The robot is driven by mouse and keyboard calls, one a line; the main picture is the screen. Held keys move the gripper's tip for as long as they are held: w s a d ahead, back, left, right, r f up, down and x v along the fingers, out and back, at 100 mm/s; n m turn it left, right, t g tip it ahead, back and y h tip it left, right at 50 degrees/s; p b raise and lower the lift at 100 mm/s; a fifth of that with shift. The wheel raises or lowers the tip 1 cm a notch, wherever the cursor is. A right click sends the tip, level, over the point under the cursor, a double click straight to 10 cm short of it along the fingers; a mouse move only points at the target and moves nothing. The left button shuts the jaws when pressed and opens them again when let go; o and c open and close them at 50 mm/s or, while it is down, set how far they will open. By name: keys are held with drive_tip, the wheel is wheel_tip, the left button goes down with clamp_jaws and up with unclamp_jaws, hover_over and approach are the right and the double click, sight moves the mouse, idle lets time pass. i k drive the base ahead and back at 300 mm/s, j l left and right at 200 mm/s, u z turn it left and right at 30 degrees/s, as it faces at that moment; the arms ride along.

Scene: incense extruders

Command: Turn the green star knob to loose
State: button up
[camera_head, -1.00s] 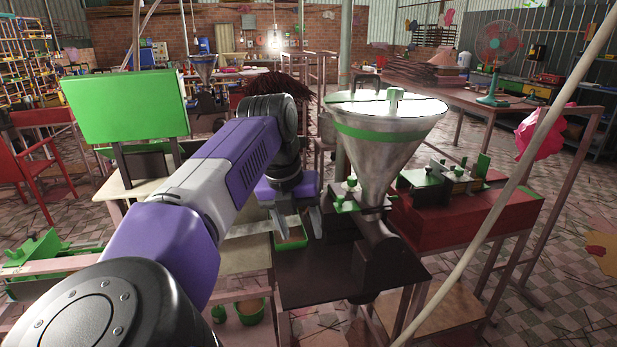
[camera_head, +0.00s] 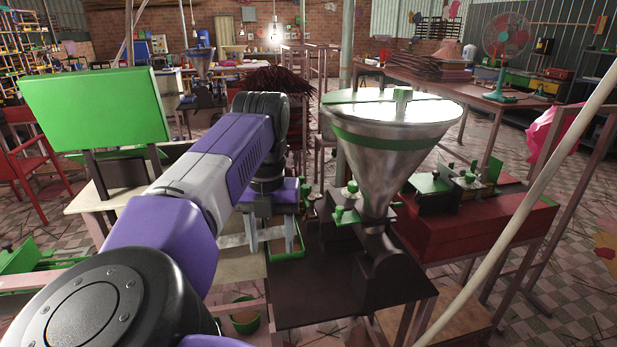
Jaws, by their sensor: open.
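The extruder (camera_head: 385,156) is a steel cone hopper with a green band, on a dark body. Small green knobs stick out on its left side below the cone: an upper one (camera_head: 352,187) and a lower one (camera_head: 338,212). They are too small for me to tell which is star-shaped. My gripper (camera_head: 270,247) hangs to the left of these knobs, with its two grey fingers pointing down and spread apart. It holds nothing that I can see and appears clear of the knobs.
The extruder stands on a dark table (camera_head: 315,285). A green-edged tray (camera_head: 287,252) shows behind the fingers. A red machine (camera_head: 480,230) with green parts is to the right. A green panel (camera_head: 95,105) stands at left. A pale slanted pole (camera_head: 530,190) crosses the right foreground.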

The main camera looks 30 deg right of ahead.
sight(306, 190)
drive_tip(key=i+l, duration=0.45)
drive_tip(key=l, duration=0.15)
drive_tip(key=i+l, duration=0.45)
drive_tip(key=l, duration=0.15)
